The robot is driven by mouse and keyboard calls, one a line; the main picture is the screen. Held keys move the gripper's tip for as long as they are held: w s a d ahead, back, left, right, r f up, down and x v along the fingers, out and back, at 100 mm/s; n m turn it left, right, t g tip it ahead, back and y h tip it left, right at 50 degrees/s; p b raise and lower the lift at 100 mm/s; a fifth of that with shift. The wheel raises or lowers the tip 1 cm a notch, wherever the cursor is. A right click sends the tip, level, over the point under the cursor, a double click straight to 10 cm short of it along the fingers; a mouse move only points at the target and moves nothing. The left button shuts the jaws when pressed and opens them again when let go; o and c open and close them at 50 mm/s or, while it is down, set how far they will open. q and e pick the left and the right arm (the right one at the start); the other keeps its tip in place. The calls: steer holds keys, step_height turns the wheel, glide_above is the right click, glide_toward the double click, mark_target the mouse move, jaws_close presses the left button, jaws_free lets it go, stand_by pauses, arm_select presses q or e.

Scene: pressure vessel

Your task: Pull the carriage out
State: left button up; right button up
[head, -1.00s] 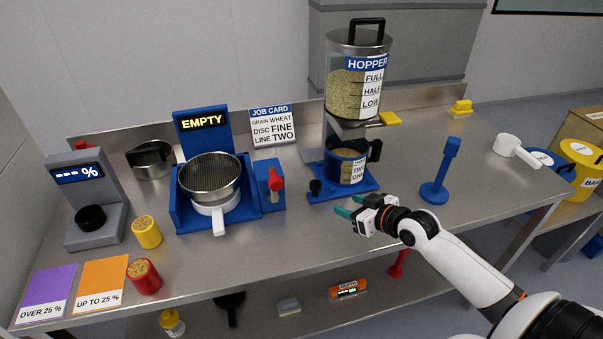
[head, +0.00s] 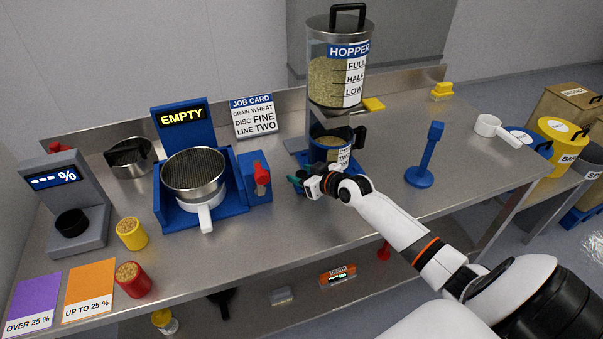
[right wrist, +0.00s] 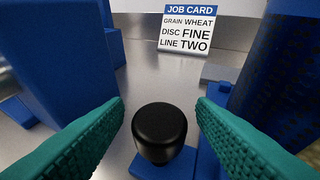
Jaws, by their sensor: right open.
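The carriage is a blue sliding base under the hopper (head: 338,85); a blue measuring cup (head: 328,148) with a black handle stands on it. In the right wrist view the carriage's black knob (right wrist: 160,132) stands upright on a blue plate (right wrist: 165,165). My right gripper (head: 298,184) has green fingers, seen large in the right wrist view (right wrist: 160,125). It is open, with one finger on each side of the knob and a gap on both sides. My left gripper is not in view.
A blue unit with a red lever (head: 262,173) stands just left of my right gripper. A sieve (head: 193,172) sits in a blue stand beyond it. A blue post (head: 428,155) stands to the right.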

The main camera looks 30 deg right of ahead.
steer(key=shift+w+f, duration=0.15)
steer(key=shift+w, duration=0.2)
jaws_close()
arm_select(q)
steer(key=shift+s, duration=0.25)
arm_select(e)
steer(key=shift+s, duration=0.15)
